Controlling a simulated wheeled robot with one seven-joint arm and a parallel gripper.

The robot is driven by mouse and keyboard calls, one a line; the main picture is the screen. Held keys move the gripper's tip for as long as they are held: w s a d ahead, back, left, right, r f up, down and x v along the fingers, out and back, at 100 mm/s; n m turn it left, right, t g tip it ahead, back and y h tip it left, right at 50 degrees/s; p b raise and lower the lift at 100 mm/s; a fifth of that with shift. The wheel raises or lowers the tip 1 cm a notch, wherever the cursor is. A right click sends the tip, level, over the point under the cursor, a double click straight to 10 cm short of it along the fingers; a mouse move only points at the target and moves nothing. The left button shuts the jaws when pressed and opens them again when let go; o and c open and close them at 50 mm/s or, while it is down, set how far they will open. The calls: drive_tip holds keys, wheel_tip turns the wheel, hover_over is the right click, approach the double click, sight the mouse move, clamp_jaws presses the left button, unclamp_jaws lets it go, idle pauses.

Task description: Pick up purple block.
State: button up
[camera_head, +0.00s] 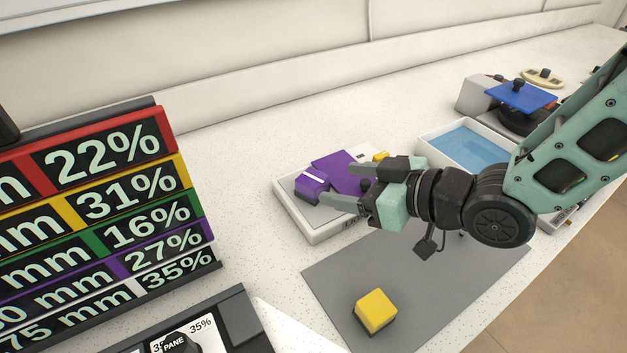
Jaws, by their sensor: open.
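Nothing shows between the fingers but the flat purple piece. My gripper hides part of the tray's right side.
A yellow block (376,311) stands on a grey mat (430,290) in front. A small yellow thing (381,156) shows behind my gripper. A blue-filled tray (466,143) and a blue-topped device (520,97) are at right. A percentage sign board (100,200) stands at left.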

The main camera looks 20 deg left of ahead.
sight(305, 178)
drive_tip(key=x, duration=0.4)
drive_tip(key=shift+a, duration=0.15)
drive_tip(key=shift+f+p+x, duration=0.15)
drive_tip(key=shift+p+x, duration=0.35)
drive_tip(key=shift+x, duration=0.95)
drive_tip(key=shift+f+p+x, duration=0.2)
drive_tip(key=shift+p+x, duration=0.3)
drive_tip(key=shift+x, duration=0.95)
drive_tip(key=c, duration=1.2)
drive_tip(key=shift+r, duration=0.15)
